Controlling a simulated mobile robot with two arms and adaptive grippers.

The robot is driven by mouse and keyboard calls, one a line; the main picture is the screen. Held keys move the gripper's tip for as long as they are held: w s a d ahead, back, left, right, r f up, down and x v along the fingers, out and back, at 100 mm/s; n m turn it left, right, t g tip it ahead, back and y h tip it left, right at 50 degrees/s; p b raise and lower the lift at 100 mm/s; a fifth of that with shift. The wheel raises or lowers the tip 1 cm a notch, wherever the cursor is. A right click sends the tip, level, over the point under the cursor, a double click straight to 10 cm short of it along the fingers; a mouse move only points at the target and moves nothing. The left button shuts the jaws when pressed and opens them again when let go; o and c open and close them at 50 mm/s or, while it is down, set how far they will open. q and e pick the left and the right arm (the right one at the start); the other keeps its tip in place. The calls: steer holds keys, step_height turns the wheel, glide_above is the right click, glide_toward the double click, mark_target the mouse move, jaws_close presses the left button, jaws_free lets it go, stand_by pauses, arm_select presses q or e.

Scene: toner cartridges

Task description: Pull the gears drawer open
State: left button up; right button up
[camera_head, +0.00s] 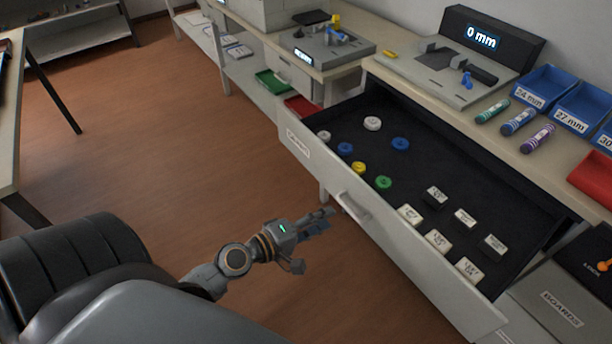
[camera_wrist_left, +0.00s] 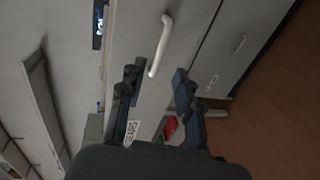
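The gears drawer (camera_head: 470,308) is pulled far out from under the counter in the head view. Its label (camera_head: 298,144) is too small to read surely. Coloured round gears (camera_head: 384,182) and several labelled blocks (camera_head: 438,240) lie inside it. The pale bar handle (camera_head: 352,208) is on its front, and a handle also shows in the left wrist view (camera_wrist_left: 161,45). My left gripper (camera_head: 328,219) is just outside the drawer front, near the handle. Its fingers are apart in the left wrist view (camera_wrist_left: 160,76), with the handle's lower end between or just beyond the tips; contact cannot be told. My right gripper is out of view.
The counter carries a gauge with a "0 mm" display (camera_head: 482,37), several marker-like cylinders (camera_head: 518,121) and blue bins (camera_head: 543,86). A "BOARDS" drawer (camera_head: 560,308) is at lower right. A green tray (camera_head: 272,82) sits on the shelf at the back. The brown floor left of the drawer is clear.

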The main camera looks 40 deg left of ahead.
arm_select(q)
steer(key=v, duration=0.5)
stand_by(0.5)
steer(key=s+a+f+m+g+y, duration=0.1)
steer(key=s+f+m+g+y, duration=0.2)
steer(key=f, duration=1.1)
steer(key=s+a+f+m+g, duration=0.25)
steer(key=s+f, duration=0.25)
steer(key=f, duration=0.9)
steer(key=s+d+f+m+g+y, duration=0.1)
steer(key=s+f+m+g, duration=0.3)
steer(key=s+f, duration=0.5)
steer(key=s+d+f+m+g+y, duration=0.1)
steer(key=s+d+f+m+g, duration=0.2)
steer(key=s+f+m, duration=0.4)
steer(key=s+f+g, duration=0.1)
steer(key=s+f, duration=0.2)
steer(key=s, duration=0.3)
steer(key=shift+d, duration=0.4)
steer(key=shift+s+f, duration=0.1)
steer(key=shift+d, duration=0.1)
